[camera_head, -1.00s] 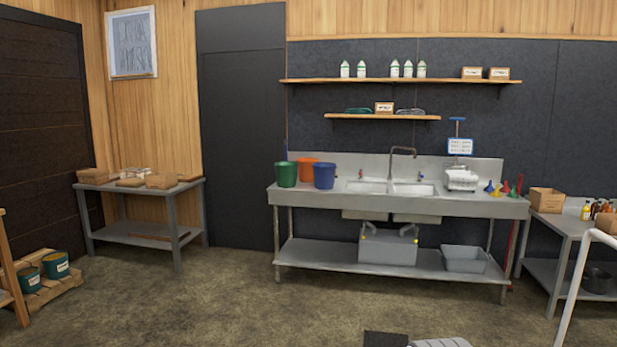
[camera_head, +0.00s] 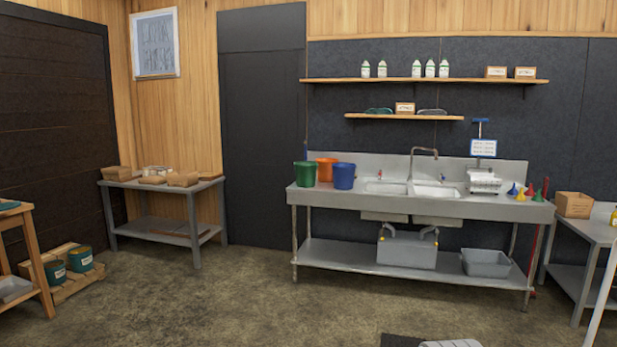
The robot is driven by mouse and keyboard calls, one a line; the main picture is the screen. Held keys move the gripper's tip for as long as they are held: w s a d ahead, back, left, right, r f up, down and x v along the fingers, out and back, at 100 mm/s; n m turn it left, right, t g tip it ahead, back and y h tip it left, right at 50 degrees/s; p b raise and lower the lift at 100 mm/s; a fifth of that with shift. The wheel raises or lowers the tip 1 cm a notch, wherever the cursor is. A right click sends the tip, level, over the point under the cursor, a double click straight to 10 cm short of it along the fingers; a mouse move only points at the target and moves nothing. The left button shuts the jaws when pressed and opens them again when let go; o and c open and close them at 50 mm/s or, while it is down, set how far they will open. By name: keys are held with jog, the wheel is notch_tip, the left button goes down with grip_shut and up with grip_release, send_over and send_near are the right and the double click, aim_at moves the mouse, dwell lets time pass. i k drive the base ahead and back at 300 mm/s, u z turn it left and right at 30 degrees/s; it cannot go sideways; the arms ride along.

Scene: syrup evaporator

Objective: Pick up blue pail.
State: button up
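The blue pail (camera_head: 344,176) stands upright on the left part of the steel sink counter (camera_head: 400,204), just left of the sink basins. An orange pail (camera_head: 326,168) is beside it, a little behind and to the left. A green pail (camera_head: 305,174) stands further left at the counter's end. My gripper is not seen in the view, and the counter is across the room from me.
Open floor (camera_head: 230,300) lies before the counter. A grey side table (camera_head: 165,212) stands left, and a pallet with green buckets (camera_head: 80,259) at far left. A white pole (camera_head: 604,285) rises at right.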

aim_at(343, 172)
jog(key=i, duration=4.55)
jog(key=z, duration=0.25)
jog(key=i, duration=1.25)
jog(key=z, duration=0.3)
